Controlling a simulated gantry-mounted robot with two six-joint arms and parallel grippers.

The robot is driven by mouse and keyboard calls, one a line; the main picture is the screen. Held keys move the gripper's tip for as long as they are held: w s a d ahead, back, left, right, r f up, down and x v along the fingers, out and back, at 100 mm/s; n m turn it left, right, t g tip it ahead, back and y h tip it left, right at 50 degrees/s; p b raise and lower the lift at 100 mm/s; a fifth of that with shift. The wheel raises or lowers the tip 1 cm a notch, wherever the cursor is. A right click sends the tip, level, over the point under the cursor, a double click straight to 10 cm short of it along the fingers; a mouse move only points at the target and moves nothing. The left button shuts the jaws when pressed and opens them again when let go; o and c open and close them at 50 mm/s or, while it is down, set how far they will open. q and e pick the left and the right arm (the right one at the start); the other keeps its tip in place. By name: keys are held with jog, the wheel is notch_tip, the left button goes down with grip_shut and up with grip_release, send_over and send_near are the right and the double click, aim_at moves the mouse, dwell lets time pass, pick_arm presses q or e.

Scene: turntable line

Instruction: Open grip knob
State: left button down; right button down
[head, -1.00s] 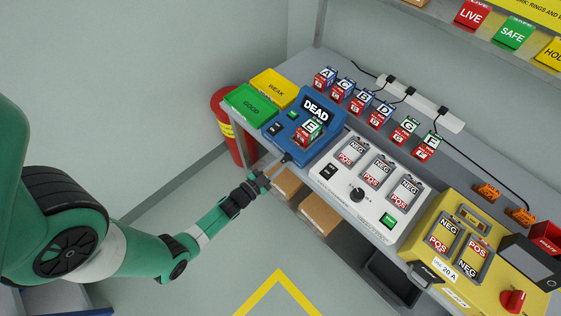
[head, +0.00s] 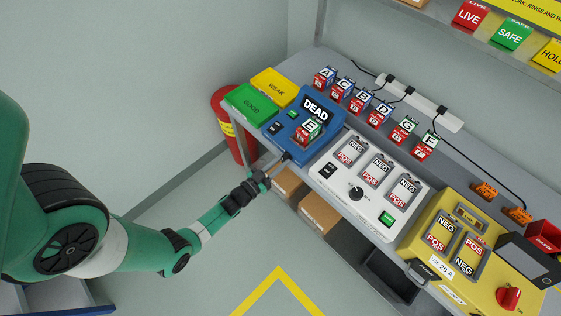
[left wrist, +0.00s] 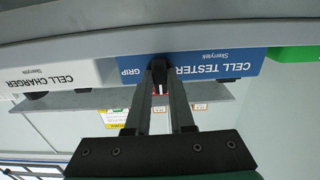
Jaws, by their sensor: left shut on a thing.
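The blue cell tester (head: 316,122) stands at the left end of the bench, its display reading DEAD. Cell E (head: 308,131) sits in it. In the left wrist view its front edge (left wrist: 215,64) carries the words CELL TESTER and GRIP. The dark grip knob (left wrist: 158,68) sticks out of that edge beside the word GRIP. My left gripper (head: 284,160) is at the tester's front edge. In the left wrist view its fingers (left wrist: 159,88) are shut on the knob, hiding part of it. My right gripper is not in view.
Green GOOD (head: 251,105) and yellow WEAK (head: 274,86) trays lie left of the tester. The white cell charger (head: 341,191) is close on its right, then a yellow unit (head: 437,269). Several cells stand behind. The floor in front is clear.

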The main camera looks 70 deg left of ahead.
pick_arm(q)
jog(key=c, duration=1.1)
grip_release()
jog(key=shift+o, duration=0.2)
jog(key=shift+s, duration=0.1)
jog(key=p+v, duration=0.2)
jog(key=v, duration=0.9)
jog(key=shift+s+d, duration=0.2)
